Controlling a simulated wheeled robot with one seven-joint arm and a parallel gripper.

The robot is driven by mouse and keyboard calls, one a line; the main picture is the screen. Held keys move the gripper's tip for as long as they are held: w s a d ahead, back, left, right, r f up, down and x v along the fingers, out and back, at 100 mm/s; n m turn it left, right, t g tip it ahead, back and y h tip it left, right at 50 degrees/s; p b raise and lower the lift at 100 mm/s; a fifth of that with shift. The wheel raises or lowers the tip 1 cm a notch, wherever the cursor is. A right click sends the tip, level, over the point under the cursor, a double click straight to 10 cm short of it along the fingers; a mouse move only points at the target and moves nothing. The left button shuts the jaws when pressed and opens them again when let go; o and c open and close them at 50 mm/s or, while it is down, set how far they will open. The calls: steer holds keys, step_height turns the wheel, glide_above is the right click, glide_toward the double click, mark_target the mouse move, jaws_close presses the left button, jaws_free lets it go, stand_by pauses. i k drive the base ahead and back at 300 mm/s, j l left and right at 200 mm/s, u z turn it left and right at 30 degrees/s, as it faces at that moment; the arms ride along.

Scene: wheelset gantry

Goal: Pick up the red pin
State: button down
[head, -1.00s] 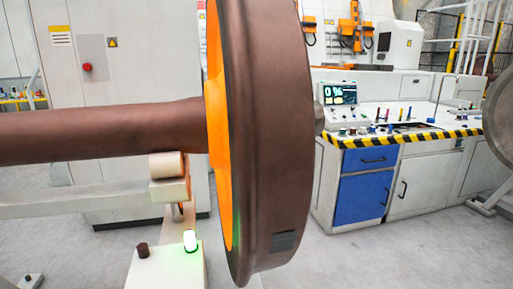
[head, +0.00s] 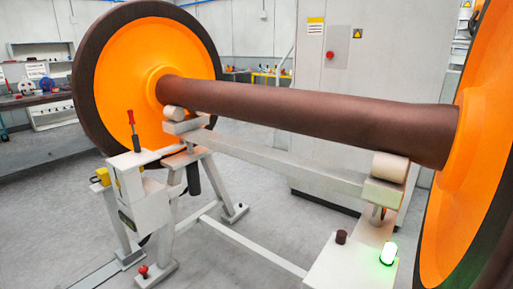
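A thin upright piece with a red top (head: 131,117) stands on the pale grey stand (head: 146,206) at the left, in front of the left orange wheel. A small red knob (head: 143,270) sits low on the foot of this stand. I cannot tell whether either one is the red pin. My gripper is not in view.
A brown axle (head: 300,112) joins the left orange wheel (head: 120,70) and the right orange wheel (head: 466,190), resting on rollers. A glowing green lamp (head: 388,254) stands beside a dark knob (head: 341,237). Open floor lies at the lower left.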

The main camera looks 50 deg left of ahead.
mark_target(130, 112)
steer(key=u, duration=2.15)
